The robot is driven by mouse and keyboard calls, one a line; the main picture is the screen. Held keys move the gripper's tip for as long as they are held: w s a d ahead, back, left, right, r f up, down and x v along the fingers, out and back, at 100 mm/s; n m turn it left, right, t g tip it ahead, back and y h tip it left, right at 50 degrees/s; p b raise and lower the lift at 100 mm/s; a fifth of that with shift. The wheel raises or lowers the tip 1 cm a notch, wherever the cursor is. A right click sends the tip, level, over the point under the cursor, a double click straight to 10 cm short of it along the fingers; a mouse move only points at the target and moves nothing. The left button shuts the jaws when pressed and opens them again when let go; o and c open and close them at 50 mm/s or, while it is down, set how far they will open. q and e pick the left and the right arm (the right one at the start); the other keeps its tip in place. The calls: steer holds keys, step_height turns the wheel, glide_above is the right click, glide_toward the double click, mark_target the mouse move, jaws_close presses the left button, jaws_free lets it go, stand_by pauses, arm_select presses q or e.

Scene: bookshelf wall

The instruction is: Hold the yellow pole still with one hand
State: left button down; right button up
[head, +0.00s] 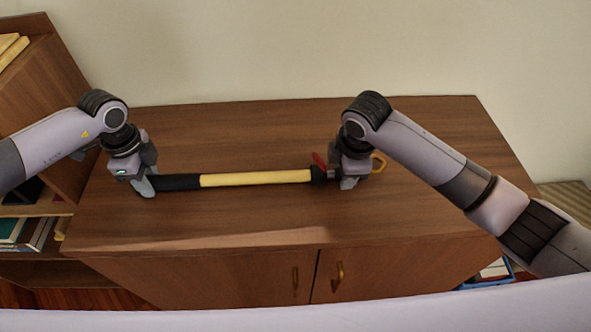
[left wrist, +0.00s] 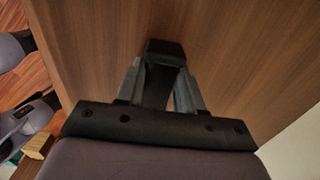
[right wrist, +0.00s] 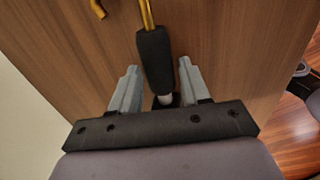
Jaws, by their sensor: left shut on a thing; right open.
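The yellow pole (head: 255,179) lies across the top of the cabinet, with black sections at both ends. My left gripper (head: 148,187) is shut on its black left end. In the left wrist view that black end (left wrist: 165,50) sits between the fingers of my left gripper (left wrist: 162,75). My right gripper (head: 347,184) is at the pole's right end, beside a red part (head: 320,160). In the right wrist view my right gripper (right wrist: 158,80) is open, its fingers apart on either side of a black sleeve (right wrist: 155,60) and a short pale section. A gold rod (right wrist: 147,14) extends beyond the sleeve.
A gold hook-like part (head: 379,163) shows right of my right gripper. A bookshelf (head: 40,75) stands at the left, and a pale wall (head: 260,50) is behind. Two door handles (head: 338,276) are on the cabinet front.

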jaws_close()
steer(key=shift+d, duration=0.1)
steer(key=shift+d, duration=9.35)
steer(key=shift+o, duration=2)
jaws_free()
steer(key=shift+a, duration=0.1)
step_height(320, 180, up, 12)
steer(key=s, duration=0.2)
steer(key=shift+s, duration=0.2)
